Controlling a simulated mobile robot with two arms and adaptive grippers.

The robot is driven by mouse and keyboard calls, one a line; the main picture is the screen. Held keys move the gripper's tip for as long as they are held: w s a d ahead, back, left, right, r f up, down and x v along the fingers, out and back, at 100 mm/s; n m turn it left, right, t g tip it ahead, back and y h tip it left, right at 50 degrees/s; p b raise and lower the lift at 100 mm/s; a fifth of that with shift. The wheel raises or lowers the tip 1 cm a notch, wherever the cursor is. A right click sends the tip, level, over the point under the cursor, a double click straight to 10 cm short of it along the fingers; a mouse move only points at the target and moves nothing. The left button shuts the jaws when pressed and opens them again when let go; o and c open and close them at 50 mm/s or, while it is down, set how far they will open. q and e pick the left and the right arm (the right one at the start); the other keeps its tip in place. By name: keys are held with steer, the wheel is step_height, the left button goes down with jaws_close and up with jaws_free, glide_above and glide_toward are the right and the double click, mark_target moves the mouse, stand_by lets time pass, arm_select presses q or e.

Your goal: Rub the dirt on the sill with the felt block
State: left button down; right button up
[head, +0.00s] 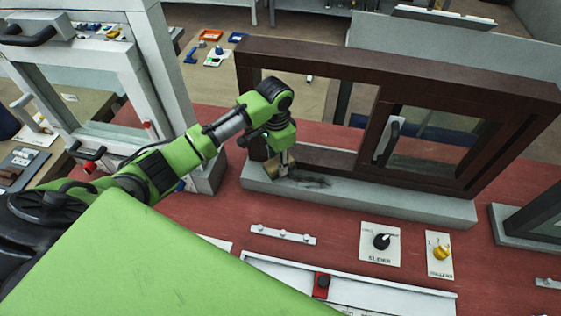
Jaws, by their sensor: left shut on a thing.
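The grey sill (400,206) runs along the foot of a dark brown window frame on the red bench. A dark smear of dirt (312,181) lies on the sill, left of its middle. My left gripper (284,164) points down over the left part of the sill. It is shut on the felt block (277,168), a small tan piece that shows partly behind the fingers. The block is at the left end of the dirt, low over the sill; I cannot tell whether it touches. My right gripper is not in view.
The brown window frame (320,66) rises right behind the sill, with a handle (391,140) on its right pane. A white window frame (168,75) stands to the left. A black knob (381,241) and a yellow knob (441,252) sit in front. The red bench between them is partly clear.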

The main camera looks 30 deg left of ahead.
arm_select(q)
steer(key=shift+s+a+g, duration=0.3)
steer(key=shift+a, duration=0.05)
steer(key=r, duration=0.5)
steer(key=shift+w+d, duration=0.15)
steer(key=shift+w, duration=0.05)
steer(key=shift+w, duration=0.1)
steer(key=shift+r, duration=1.55)
